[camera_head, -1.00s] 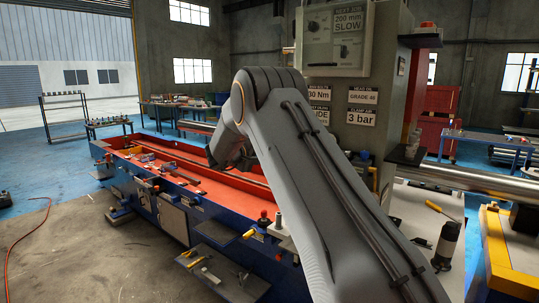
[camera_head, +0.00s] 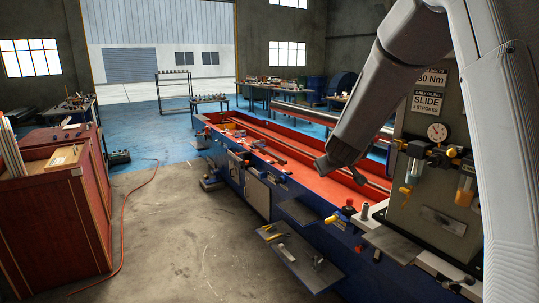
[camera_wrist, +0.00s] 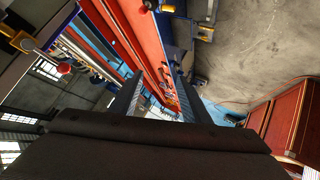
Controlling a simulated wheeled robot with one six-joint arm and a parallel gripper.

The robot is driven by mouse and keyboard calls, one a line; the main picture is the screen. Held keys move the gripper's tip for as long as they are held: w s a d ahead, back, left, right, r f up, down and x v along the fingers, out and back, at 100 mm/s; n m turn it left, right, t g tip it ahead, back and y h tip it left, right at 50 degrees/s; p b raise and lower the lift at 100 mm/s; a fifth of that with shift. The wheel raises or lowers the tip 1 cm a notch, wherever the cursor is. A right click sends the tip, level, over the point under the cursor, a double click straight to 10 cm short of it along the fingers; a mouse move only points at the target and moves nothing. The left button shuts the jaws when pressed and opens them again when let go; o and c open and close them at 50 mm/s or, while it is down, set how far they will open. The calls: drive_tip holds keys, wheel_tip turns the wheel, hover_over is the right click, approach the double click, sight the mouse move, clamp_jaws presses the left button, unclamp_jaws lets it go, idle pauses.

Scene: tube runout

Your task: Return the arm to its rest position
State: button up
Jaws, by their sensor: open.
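My arm comes in from the right in the head view, with its upper link (camera_head: 485,130) upright and its grey forearm (camera_head: 372,95) slanting down to the left. My gripper (camera_head: 325,172) is at its lower end, in front of the orange-red bed of the long blue machine (camera_head: 255,160). In the wrist view my gripper (camera_wrist: 153,92) shows two dark fingers apart with nothing held between them. The machine bed (camera_wrist: 140,35) lies beyond the fingers. The exact gap between gripper and machine is hard to tell.
The machine's grey panel with a gauge (camera_head: 438,132) and yellow fittings stands close by the arm at right. A shelf with tools (camera_head: 290,255) juts from the machine front. A red cabinet (camera_head: 60,215) stands at left. Bare floor (camera_head: 190,235) lies between, crossed by an orange hose.

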drive_tip(key=s+f+m+g, duration=0.2)
drive_tip(key=s+f+g, duration=0.2)
drive_tip(key=s, duration=1.5)
drive_tip(key=s+a+f+m+g+y, duration=0.1)
drive_tip(key=s+f+g, duration=0.4)
drive_tip(key=s, duration=1.3)
wheel_tip(320, 180, down, 3)
drive_tip(key=shift+s+f+m+y+b, duration=0.1)
drive_tip(key=shift+s+m+y+b, duration=0.2)
drive_tip(key=shift+s+m+b, duration=0.25)
